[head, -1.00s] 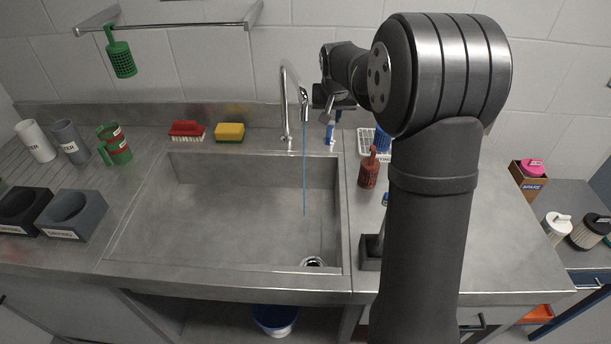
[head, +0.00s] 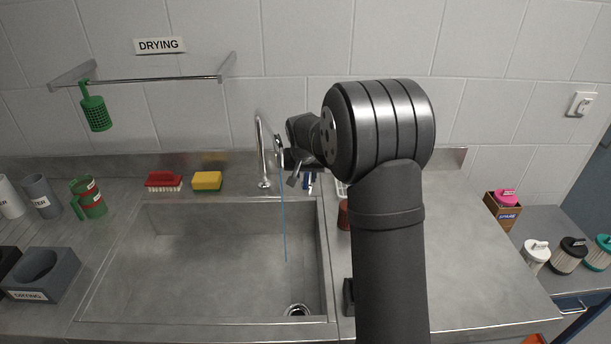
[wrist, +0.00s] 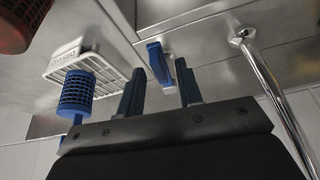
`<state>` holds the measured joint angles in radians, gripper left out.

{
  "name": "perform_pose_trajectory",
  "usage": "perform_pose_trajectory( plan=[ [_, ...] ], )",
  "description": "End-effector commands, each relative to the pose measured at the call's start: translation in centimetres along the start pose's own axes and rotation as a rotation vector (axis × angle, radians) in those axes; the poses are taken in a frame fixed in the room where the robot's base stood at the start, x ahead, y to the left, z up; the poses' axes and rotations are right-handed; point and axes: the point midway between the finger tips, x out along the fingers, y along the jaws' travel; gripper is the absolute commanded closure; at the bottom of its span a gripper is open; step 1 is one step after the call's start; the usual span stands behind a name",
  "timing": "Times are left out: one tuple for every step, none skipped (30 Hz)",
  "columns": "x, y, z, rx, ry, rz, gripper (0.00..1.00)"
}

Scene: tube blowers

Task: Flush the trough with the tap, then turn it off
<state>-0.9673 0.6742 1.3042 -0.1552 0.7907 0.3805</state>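The tap (head: 262,150) stands at the back of the sink, and a thin blue stream of water (head: 284,225) falls from its spout into the trough (head: 200,250). The drain (head: 297,310) is at the trough's front right. A blue lever-like piece (wrist: 159,62), probably the tap's handle, lies beyond my fingertips in the wrist view; blue also shows right of the tap in the head view (head: 308,183). My gripper (wrist: 160,85) is open and empty, its fingers apart. In the head view my gripper (head: 295,178) is just right of the spout, partly hidden by my arm.
A white rack (wrist: 85,65) with a blue mesh basket (wrist: 76,92) is left of my fingers in the wrist view. A red brush (head: 163,181) and a yellow sponge (head: 207,180) lie behind the trough. A green basket (head: 95,113) hangs on the drying rail (head: 150,79).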

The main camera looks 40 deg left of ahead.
Motion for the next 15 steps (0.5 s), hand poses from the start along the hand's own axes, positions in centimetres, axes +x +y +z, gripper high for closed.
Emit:
perform_pose_trajectory(
  plan=[
    [-0.01,0.0,-0.01,0.0,0.0,0.0,0.67],
    [-0.01,0.0,-0.01,0.0,0.0,0.0,0.67],
    [-0.01,0.0,-0.01,0.0,0.0,0.0,0.67],
    [-0.01,0.0,0.0,0.0,0.0,0.0,0.67],
    [-0.02,0.0,0.0,0.0,0.0,0.0,0.73],
    [-0.02,0.0,0.0,0.0,0.0,0.0,0.81],
    [-0.02,0.0,0.0,0.0,0.0,0.0,0.87],
    [-0.02,0.0,0.0,0.0,0.0,0.0,0.93],
    [-0.02,-0.01,0.0,0.0,0.0,0.0,1.0],
    [-0.02,-0.01,0.0,0.0,0.0,0.0,1.0],
    [-0.02,-0.01,0.0,0.0,0.0,0.0,1.0],
    [-0.02,-0.01,0.0,0.0,0.0,0.0,1.0],
    [-0.03,-0.01,0.0,0.0,0.0,0.0,1.0],
    [-0.03,-0.01,0.0,0.0,0.0,0.0,1.0],
    [-0.03,0.0,0.0,-0.001,0.0,0.0,1.0]
  ],
)
